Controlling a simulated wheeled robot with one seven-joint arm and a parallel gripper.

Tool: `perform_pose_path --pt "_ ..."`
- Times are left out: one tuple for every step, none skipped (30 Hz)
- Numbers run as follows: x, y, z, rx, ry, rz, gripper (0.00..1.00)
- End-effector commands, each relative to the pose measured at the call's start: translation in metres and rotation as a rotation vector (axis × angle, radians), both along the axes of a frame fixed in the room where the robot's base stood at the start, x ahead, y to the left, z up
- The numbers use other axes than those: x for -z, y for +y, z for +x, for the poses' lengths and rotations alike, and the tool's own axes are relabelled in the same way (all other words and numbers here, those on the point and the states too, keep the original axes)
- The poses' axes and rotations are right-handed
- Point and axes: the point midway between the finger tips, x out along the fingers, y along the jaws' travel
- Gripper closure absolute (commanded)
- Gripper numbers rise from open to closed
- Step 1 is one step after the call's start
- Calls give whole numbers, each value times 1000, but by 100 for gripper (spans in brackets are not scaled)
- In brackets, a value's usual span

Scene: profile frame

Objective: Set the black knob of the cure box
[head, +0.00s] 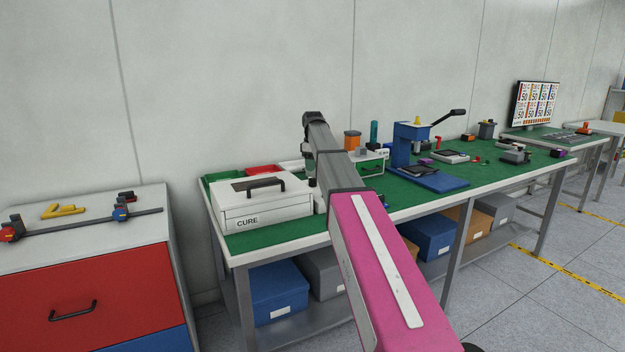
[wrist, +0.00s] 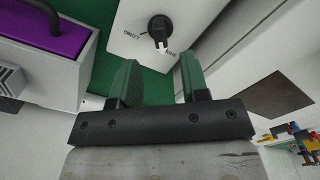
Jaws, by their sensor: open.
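The white cure box (head: 265,208) stands at the left end of the green-topped bench in the head view. It has a black handle on its lid and CURE on its front. In the wrist view, the black knob (wrist: 159,29) sits on a white panel with printed lettering, LONG to its left. The knob's white pointer is toward the bottom of the picture, slightly right. My gripper (wrist: 158,75) is open and empty, its two green fingers pointing toward the panel. The knob shows beyond the gap between the fingertips, apart from both. The knob cannot be seen in the head view.
A box with a purple top and dark handle (wrist: 55,35) is left of my fingers in the wrist view. A red tray (head: 262,170) lies behind the cure box. A blue press (head: 410,145) stands right of my arm. A red drawer cabinet (head: 75,270) stands left of the bench.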

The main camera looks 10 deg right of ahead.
Motion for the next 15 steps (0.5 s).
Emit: perform_pose_path --pt "11 0 -1 0 2 0 58" --pt "17 0 -1 0 2 0 58" --pt "23 0 -1 0 2 0 58" --pt "28 0 -1 0 2 0 58" --pt "33 0 -1 0 1 0 58" --pt "38 0 -1 0 2 0 58" --pt "42 0 -1 0 2 0 58" --pt "46 0 -1 0 2 0 58" --pt "49 0 -1 0 1 0 58" --pt "52 0 -1 0 1 0 58" --pt "54 0 0 0 1 1 58" --pt "57 0 0 0 0 0 58" --pt "59 0 0 0 0 0 58" --pt "60 0 0 0 0 0 58" --pt "61 0 0 0 0 0 58"
